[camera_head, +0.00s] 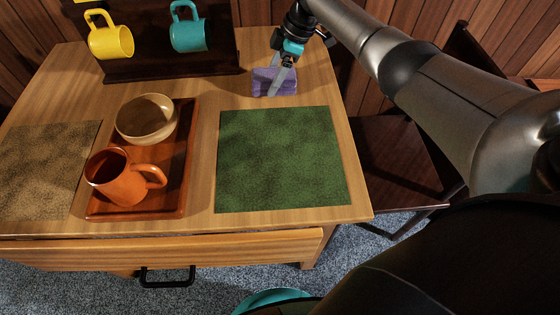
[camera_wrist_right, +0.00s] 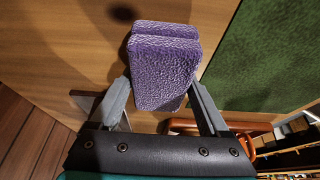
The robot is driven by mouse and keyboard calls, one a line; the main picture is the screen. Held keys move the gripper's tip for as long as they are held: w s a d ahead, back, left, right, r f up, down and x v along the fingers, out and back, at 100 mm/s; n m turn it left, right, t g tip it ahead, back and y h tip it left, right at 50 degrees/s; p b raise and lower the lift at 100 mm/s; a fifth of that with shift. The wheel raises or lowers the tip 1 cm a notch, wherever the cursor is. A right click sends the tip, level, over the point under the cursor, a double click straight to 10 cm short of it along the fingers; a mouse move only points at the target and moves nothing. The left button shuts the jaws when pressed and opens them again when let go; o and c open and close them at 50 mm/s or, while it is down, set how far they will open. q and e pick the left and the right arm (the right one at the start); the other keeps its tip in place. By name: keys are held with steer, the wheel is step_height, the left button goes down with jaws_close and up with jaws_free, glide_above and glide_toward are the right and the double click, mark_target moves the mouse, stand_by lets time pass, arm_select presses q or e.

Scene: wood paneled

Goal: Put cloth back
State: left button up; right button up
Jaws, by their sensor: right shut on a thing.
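The folded purple cloth (camera_head: 274,82) is at the back right of the wooden table (camera_head: 200,185). My right gripper (camera_head: 283,77) is shut on it from above. In the right wrist view the cloth (camera_wrist_right: 162,65) sits between the two fingers of my right gripper (camera_wrist_right: 160,100). I cannot tell whether the cloth touches the tabletop. My left gripper is not in view.
A green mat (camera_head: 280,160) lies bare on the right. A tray (camera_head: 180,185) holds an orange mug (camera_head: 122,180) and a wooden bowl (camera_head: 146,118). A tan mat (camera_head: 45,165) lies left. A dark rack (camera_head: 165,60) holds yellow (camera_head: 110,40) and teal (camera_head: 188,36) mugs. A chair (camera_head: 395,155) stands right.

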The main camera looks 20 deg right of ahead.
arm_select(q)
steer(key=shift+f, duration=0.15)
arm_select(e)
steer(key=shift+f, duration=0.2)
steer(key=o, duration=1.2)
steer(key=shift+r, duration=0.1)
steer(key=p+v, duration=0.2)
steer(key=v, duration=0.5)
steer(key=shift+d+r+p, duration=0.15)
steer(key=shift+r+p, duration=0.1)
steer(key=shift+p, duration=0.1)
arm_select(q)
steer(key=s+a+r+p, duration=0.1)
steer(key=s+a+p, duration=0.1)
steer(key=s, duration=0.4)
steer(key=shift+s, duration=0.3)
arm_select(e)
steer(key=v, duration=0.7)
steer(key=shift+r, duration=0.25)
steer(key=shift+s+d, duration=0.1)
